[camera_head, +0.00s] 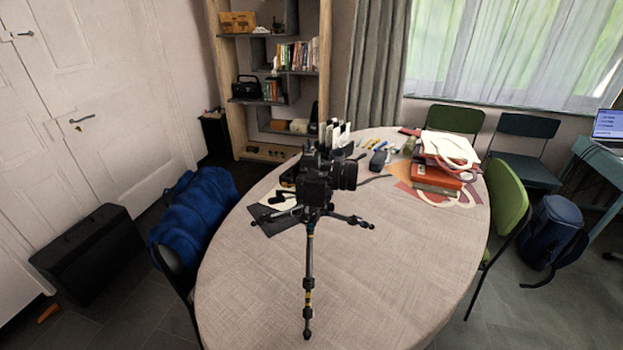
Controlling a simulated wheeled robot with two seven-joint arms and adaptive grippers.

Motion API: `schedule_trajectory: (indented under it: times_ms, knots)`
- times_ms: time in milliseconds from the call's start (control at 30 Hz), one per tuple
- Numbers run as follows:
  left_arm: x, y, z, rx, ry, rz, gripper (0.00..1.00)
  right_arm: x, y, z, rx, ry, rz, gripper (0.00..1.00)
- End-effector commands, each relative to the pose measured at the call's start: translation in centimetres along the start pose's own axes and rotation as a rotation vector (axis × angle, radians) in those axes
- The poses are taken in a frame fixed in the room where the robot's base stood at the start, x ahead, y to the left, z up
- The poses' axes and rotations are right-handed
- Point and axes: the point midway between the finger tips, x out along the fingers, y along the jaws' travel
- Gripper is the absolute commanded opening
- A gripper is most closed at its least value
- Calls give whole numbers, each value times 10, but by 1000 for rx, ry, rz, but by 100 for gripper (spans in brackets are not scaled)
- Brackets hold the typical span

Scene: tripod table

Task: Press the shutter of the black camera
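The black camera (314,187) is mounted on top of a small black tripod (309,262) standing on the round table (400,265). Its lens (345,176) points to the right. The tripod has one leg reaching toward me and others spread left and right. The shutter button is too small to make out. Neither of my grippers shows in the head view.
Books and papers (437,177) lie at the table's back right, with pens and small items (376,145) at the back. Dark flat items (274,218) lie left of the tripod. The table's front is clear.

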Motion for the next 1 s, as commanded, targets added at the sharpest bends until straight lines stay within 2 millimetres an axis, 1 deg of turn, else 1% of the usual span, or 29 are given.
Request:
schedule_trajectory:
  times_ms: [300,333,600,633,1000]
  knots:
    - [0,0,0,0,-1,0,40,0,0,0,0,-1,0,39]
    - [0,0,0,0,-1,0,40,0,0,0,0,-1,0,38]
    - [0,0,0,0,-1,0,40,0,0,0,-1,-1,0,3]
    - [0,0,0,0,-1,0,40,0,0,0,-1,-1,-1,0]
    - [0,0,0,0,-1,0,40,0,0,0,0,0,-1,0]
